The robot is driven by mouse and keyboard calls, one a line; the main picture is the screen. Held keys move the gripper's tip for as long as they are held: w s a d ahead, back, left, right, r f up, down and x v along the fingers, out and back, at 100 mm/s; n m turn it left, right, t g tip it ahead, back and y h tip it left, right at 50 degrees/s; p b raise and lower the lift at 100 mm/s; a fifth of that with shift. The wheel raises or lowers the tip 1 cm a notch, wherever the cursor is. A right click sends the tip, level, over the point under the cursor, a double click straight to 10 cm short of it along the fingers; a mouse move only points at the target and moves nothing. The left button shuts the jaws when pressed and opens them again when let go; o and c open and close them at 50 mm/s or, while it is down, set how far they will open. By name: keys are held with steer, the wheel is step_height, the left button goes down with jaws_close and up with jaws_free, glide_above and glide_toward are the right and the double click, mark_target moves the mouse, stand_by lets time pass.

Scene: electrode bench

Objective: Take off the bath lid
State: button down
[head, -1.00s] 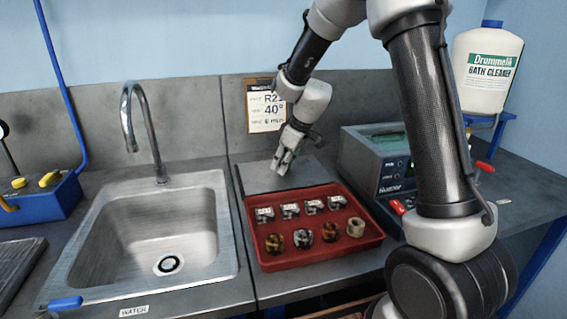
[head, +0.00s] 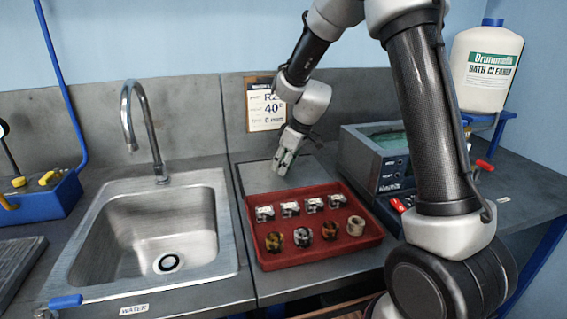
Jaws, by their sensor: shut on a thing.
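The bath (head: 372,165) is a grey box with a control panel, right of the red tray. Its top is uncovered and a green surface (head: 388,139) shows inside. A flat grey plate, which looks like the bath lid (head: 257,178), lies at or close to the counter behind the red tray. My gripper (head: 283,168) points down over this plate, shut on it. The exact grip point is too small to make out, and I cannot tell whether the plate fully rests on the counter.
The red tray (head: 262,258) holds several metal holders and ring-like parts just in front of my gripper. A sink (head: 222,265) with a tall tap (head: 158,165) is at left. A placard (head: 266,106) is on the wall behind.

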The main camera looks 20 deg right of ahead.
steer(key=shift+f, duration=0.15)
steer(key=c, duration=0.5)
jaws_free()
steer(key=shift+c, duration=0.2)
steer(key=shift+r, duration=3.45)
